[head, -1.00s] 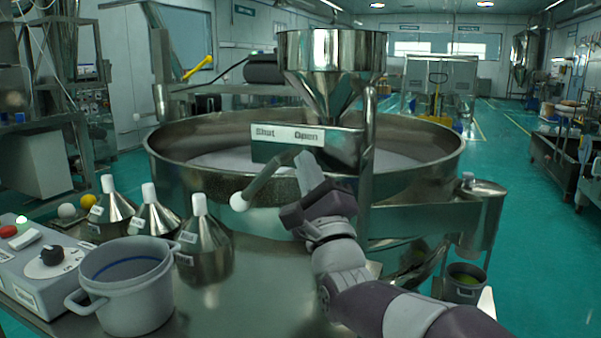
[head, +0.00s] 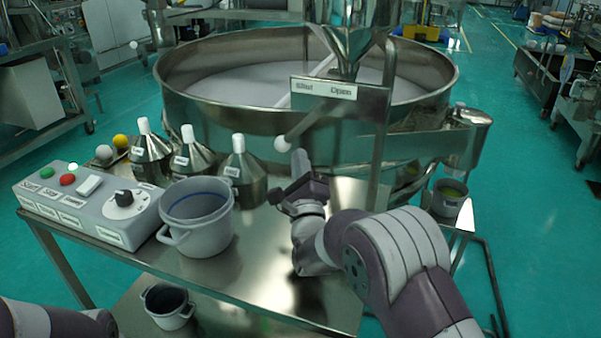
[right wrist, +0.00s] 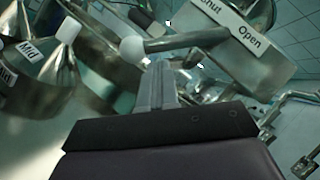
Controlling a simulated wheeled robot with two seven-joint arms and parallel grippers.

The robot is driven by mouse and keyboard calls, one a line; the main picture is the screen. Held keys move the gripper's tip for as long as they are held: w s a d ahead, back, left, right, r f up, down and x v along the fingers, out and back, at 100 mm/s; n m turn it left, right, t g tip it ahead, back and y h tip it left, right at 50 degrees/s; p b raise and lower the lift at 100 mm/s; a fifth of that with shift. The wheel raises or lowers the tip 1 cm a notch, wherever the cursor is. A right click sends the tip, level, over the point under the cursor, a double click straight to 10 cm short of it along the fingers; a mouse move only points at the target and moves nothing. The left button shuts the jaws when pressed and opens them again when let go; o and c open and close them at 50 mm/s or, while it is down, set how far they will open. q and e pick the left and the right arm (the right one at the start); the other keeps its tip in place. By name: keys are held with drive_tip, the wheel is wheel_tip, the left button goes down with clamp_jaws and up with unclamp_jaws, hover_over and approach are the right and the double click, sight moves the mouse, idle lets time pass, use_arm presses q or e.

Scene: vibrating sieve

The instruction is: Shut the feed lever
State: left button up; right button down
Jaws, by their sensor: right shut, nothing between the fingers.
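The feed lever (head: 304,126) is a grey rod with a white ball knob (head: 281,144). It slants down to the left from under the hopper, below the "Shut" side of the "Shut / Open" plate (head: 323,88). My right gripper (head: 299,158) is shut and empty, its fingertips just below and right of the knob. In the right wrist view, the fingers (right wrist: 157,76) point up at the lever (right wrist: 187,40), with the knob (right wrist: 132,49) just left of the tips. I cannot tell whether they touch. Only part of my left arm shows, at the lower left.
A large round sieve (head: 200,108) stands behind the lever. On the steel table (head: 265,265) are a grey pot (head: 198,225), several metal funnels with white caps (head: 241,166) and a control box (head: 85,205). A post (head: 381,150) rises right of the lever.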

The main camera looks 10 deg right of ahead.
sight(300, 129)
drive_tip(key=x, duration=0.2)
drive_tip(key=shift+w+d, duration=0.15)
drive_tip(key=shift+w, duration=0.2)
drive_tip(key=shift+r, duration=0.1)
